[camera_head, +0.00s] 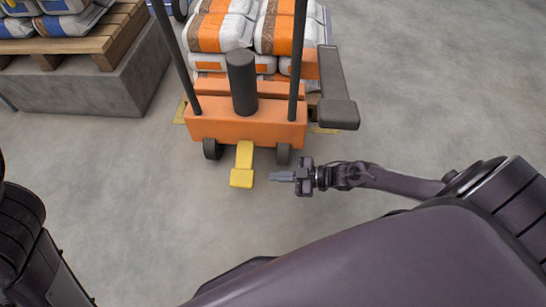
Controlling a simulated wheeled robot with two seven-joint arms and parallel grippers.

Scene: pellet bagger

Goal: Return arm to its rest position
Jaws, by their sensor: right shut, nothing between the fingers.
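My right gripper (282,176) reaches in from the right, low in front of an orange pallet jack (245,124). Its fingers are shut with nothing between them and point left. The fingertips are a little to the right of a yellow pedal (243,166) on the jack's front, with a small gap showing between them in the picture. My left arm shows only in part at the left edge, and its gripper is out of view.
The jack has two dark uprights, a black cylinder (242,82) and a grey-black box (339,114) at its right. Orange and white bags (220,33) are stacked behind it. A wooden pallet (75,42) with bags rests on a concrete block (107,85). The floor at right is clear.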

